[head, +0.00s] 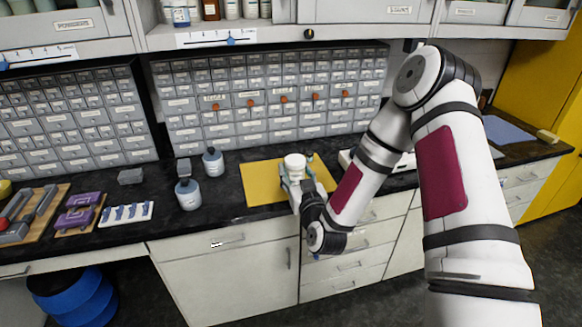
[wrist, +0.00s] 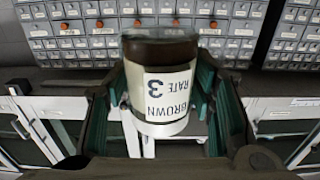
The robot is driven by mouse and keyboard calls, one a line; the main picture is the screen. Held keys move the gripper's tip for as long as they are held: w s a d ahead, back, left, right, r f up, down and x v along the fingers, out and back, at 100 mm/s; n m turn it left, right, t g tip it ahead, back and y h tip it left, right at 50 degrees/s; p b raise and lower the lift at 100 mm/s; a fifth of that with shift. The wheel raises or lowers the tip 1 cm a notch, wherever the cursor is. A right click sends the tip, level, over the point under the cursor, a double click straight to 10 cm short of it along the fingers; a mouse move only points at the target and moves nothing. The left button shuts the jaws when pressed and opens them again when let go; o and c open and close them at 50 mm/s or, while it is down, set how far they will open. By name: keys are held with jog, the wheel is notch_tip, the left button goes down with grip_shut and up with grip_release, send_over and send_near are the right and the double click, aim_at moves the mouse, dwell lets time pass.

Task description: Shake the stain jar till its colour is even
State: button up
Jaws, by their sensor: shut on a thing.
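The stain jar (wrist: 163,85) is between the fingers of my gripper (wrist: 160,100) in the wrist view. A dark brown band shows at the top of the jar in that view, with paler glass below. In the head view the jar (head: 294,164) shows its white end upward, above the yellow mat (head: 262,184). My gripper (head: 297,180) is shut on it there. Whether the jar touches the mat is hard to tell.
A white rack (head: 126,213) and purple items (head: 80,212) lie farther left. Drawer cabinets (head: 270,95) line the back; a shelf (head: 260,33) overhangs the counter.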

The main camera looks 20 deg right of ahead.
aim_at(295, 160)
jog(key=shift+s+r, duration=0.1)
jog(key=shift+r, duration=2.4)
notch_tip(295, 160, down, 5)
jog(key=shift+f, duration=0.15)
jog(key=shift+w+r, duration=0.25)
jog(key=shift+r, duration=0.15)
jog(key=r, duration=0.4)
jog(key=shift+s+r, duration=0.25)
notch_tip(295, 160, down, 5)
jog(key=shift+w+f, duration=0.15)
jog(key=shift+w+r, duration=0.1)
jog(key=shift+r, duration=0.3)
jog(key=r, duration=0.4)
jog(key=shift+s+r, duration=0.2)
jog(key=shift+r, duration=0.05)
notch_tip(295, 160, down, 5)
jog(key=shift+w+f, duration=0.1)
jog(key=shift+w+r, duration=0.1)
jog(key=shift+r, duration=0.25)
jog(key=r, duration=0.4)
jog(key=shift+s+r, duration=0.2)
jog(key=shift+r, duration=0.05)
jog(key=shift+w+f, duration=0.15)
jog(key=shift+f, duration=2.4)
jog(key=shift+r, duration=0.1)
